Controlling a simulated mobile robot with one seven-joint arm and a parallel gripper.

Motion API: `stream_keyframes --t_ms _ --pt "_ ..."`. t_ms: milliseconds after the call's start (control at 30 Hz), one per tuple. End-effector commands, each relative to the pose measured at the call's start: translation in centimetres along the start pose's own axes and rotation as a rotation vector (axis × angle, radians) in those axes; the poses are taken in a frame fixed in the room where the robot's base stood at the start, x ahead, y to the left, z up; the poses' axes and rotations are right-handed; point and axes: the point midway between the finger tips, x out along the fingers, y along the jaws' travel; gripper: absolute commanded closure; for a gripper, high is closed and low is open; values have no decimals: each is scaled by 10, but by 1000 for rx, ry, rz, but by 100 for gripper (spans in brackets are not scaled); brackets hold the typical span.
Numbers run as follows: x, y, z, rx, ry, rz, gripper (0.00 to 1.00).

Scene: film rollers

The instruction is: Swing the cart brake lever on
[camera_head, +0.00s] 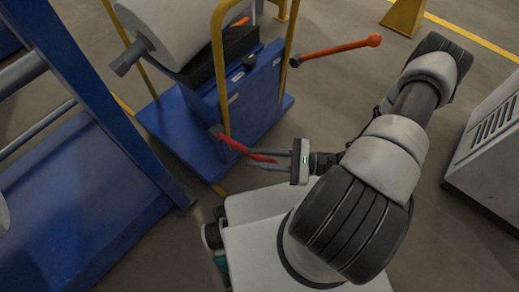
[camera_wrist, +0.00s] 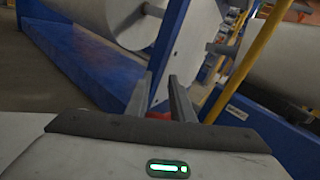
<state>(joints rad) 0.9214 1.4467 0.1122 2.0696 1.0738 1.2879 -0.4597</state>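A blue cart (camera_head: 172,128) stands at the left of centre in the head view. A red lever (camera_head: 240,148) sticks out from its near side toward my gripper. An orange lever with a round knob (camera_head: 340,48) sticks out from its far right side. I cannot tell by marking which one is the brake lever. My gripper (camera_head: 262,159) points left, its fingers apart, with the red lever's end at or between them. In the wrist view the fingers (camera_wrist: 160,92) stand apart, and a bit of red (camera_wrist: 158,115) shows low between them; contact cannot be made out.
A large white roll (camera_head: 180,30) lies on the cart between yellow posts (camera_head: 218,70). A blue rack (camera_head: 85,100) stands at the left. A grey vented cabinet (camera_head: 488,150) stands at the right. Grey floor is open between the cart and my arm.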

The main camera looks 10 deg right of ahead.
Motion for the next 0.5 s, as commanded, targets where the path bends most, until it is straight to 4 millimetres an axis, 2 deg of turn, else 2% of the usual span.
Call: stream_keyframes --t_ms 33,167,500 --pt "0 0 0 -1 1 0 70" --pt "0 -1 0 -1 1 -1 50" --pt "-3 -2 -1 -3 2 -2 50"
